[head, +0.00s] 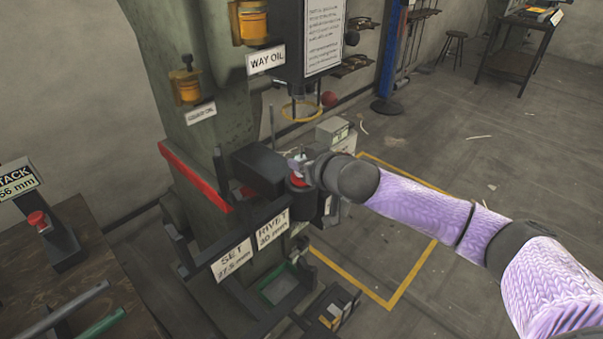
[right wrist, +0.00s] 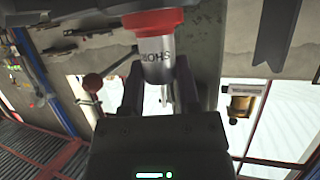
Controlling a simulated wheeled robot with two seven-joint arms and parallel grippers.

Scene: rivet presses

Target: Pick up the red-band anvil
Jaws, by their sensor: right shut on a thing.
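The red-band anvil (right wrist: 155,50) is a silver cylinder with a red collar and dark lettering. In the right wrist view it stands between the two dark fingers of my right gripper (right wrist: 159,80), which is shut on it. In the head view the anvil's red band (head: 298,181) shows small at the press, beside the dark press arm. My right gripper (head: 304,170) reaches it there from the right. The gripper and wrist hide part of the anvil, and I cannot tell whether it still touches its seat. My left gripper is not in view.
The green press (head: 185,85) carries oil cups and SET and RIVET labels (head: 233,259). A dark bench (head: 60,270) at the left holds a STACK gauge with a red knob (head: 38,219) and rods. Open floor (head: 440,150) lies to the right, with yellow line marking near the press.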

